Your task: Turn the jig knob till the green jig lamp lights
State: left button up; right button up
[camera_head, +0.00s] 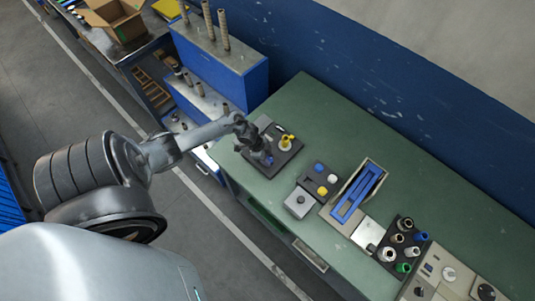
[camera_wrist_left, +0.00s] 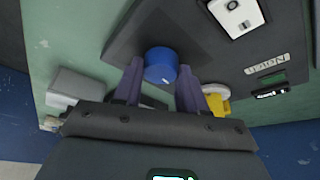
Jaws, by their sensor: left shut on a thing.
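The dark jig plate (camera_head: 286,155) lies at the far left end of the green bench, with a yellow part standing on it. My left gripper (camera_head: 262,157) is over the plate's left part. In the left wrist view, the blue jig knob (camera_wrist_left: 161,64) sits between the two fingers of the gripper (camera_wrist_left: 158,85), which is shut on it. The yellow part (camera_wrist_left: 216,98) shows just right of the fingers. A labelled dark green strip (camera_wrist_left: 271,79) sits at the right; I cannot tell whether it is the lamp or whether any lamp is lit. My right gripper is out of view.
A white plate (camera_wrist_left: 237,14) is on the jig near the knob. Right of the jig stand a button box (camera_head: 320,181), a blue-railed tray (camera_head: 358,191) and a dark rack (camera_head: 387,240) of rolls. The green bench top (camera_head: 335,120) behind is clear.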

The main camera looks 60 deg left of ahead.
pick_arm(q)
jog(key=shift+d+r+n+y+p, duration=0.15)
jog(key=shift+n+y+p, duration=0.15)
jog(key=shift+n+p, duration=0.6)
jog(key=shift+n, duration=0.4)
jog(key=shift+t+p, duration=0.3)
jog(key=o, duration=1)
jog(key=shift+s+r, duration=0.15)
jog(key=shift+r, duration=0.1)
jog(key=p+v, duration=0.1)
jog(key=v, duration=0.9)
jog(key=shift+p, duration=0.4)
